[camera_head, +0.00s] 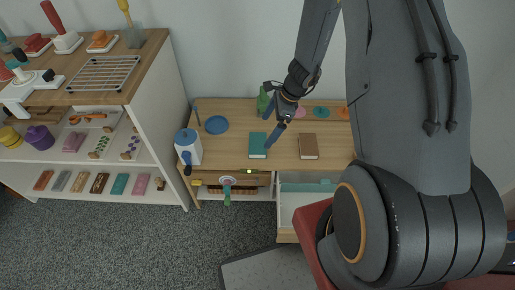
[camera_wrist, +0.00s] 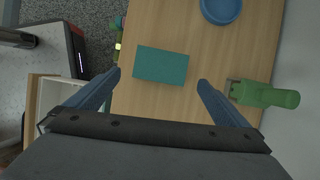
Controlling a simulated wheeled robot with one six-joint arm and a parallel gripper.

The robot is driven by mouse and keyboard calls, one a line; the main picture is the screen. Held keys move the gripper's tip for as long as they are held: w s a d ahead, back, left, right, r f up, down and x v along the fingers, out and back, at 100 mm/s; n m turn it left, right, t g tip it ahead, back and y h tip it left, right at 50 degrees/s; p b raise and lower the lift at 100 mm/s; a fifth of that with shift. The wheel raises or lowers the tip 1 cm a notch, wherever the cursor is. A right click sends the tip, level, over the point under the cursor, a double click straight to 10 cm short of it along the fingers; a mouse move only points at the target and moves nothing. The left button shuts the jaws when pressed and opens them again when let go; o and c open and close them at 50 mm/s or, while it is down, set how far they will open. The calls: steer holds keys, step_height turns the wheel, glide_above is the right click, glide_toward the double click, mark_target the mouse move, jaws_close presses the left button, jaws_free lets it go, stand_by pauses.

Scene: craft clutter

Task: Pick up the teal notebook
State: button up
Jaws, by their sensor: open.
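The teal notebook (camera_head: 257,146) lies flat on the wooden table, left of a brown notebook. In the wrist view the teal notebook (camera_wrist: 161,65) shows whole, a little beyond the fingertips and between their lines. My gripper (camera_head: 272,136) is above the table near the notebook's right side, pointing down. In the wrist view my gripper (camera_wrist: 159,78) has its two blue fingers spread wide on either side of the notebook, with nothing between them. The notebook is not touched by the fingers as far as I can see.
The brown notebook (camera_head: 308,146) lies right of the teal one. A blue plate (camera_head: 216,125), a green bottle-like object (camera_wrist: 266,95) and a blue-white canister (camera_head: 187,147) stand around. An open drawer (camera_head: 300,197) juts from the table front. Bare wood lies around the teal notebook.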

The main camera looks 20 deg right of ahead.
mark_target(258, 143)
steer(key=shift+m, duration=0.3)
steer(key=shift+b+x, duration=0.55)
steer(key=shift+x, duration=3.9)
steer(key=shift+w+d, duration=0.1)
steer(key=c, duration=0.9)
